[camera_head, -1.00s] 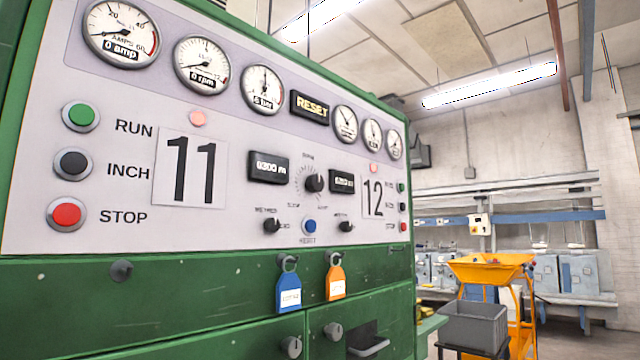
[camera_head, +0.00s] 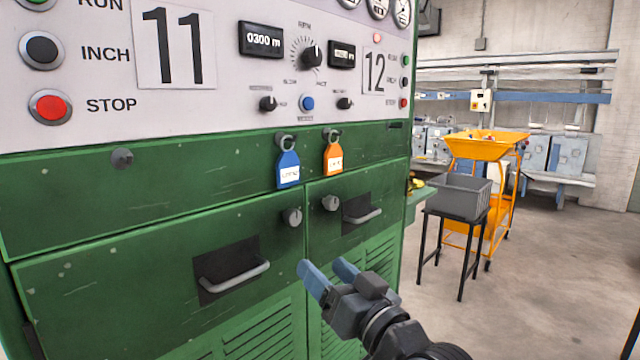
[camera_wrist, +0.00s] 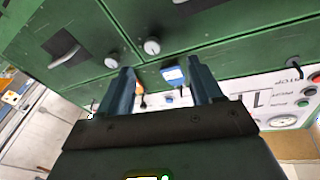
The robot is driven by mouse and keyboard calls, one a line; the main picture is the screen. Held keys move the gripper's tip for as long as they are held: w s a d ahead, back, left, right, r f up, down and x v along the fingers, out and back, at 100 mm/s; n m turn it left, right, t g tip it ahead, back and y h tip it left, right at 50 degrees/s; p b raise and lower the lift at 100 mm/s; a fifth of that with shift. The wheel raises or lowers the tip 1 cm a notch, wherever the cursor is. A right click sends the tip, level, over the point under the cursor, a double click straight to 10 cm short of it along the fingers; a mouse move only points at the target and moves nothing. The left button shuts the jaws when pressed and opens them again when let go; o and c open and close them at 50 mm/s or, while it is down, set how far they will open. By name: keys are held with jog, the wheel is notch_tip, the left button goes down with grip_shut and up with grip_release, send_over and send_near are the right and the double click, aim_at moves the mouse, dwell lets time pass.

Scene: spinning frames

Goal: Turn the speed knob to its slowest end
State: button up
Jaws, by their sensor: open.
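The speed knob (camera_head: 312,55) is a black dial inside a ring of tick marks on the pale control panel (camera_head: 215,100), between two black digital displays. It has small lettering above and below it that is hard to read. My gripper (camera_head: 325,272) is open and empty in the lower middle of the head view, in front of the green cabinet doors and well below the knob. In the wrist view my two blue fingers (camera_wrist: 163,85) stand apart with nothing between them. I cannot make out the speed knob in the wrist view.
Two smaller black knobs (camera_head: 268,103) and a blue button (camera_head: 307,103) sit below the dial. Blue (camera_head: 288,168) and orange (camera_head: 333,158) tags hang below the panel. Door handles (camera_head: 235,277) protrude. A grey bin (camera_head: 458,196) on a stand and a yellow cart (camera_head: 487,148) stand right; open floor lies beyond.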

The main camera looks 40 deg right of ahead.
jog(key=w+d+r+t+p, duration=0.1)
jog(key=w+d+r, duration=0.2)
jog(key=r, duration=0.5)
jog(key=w+d+r+t+p, duration=0.15)
jog(key=d+r, duration=0.25)
jog(key=r, duration=0.4)
jog(key=n+y, duration=0.2)
jog(key=n, duration=0.1)
send_near(316, 60)
jog(key=w, duration=0.1)
jog(key=shift+t, duration=0.35)
jog(key=p+x, duration=0.3)
jog(key=x, duration=0.5)
jog(key=shift+d+r, duration=0.1)
jog(key=shift+c, duration=0.5)
jog(key=c, duration=1)
jog(key=shift+o, duration=0.2)
jog(key=shift+f+n+b, duration=0.2)
jog(key=shift+n+b, duration=0.1)
jog(key=shift+b, duration=0.2)
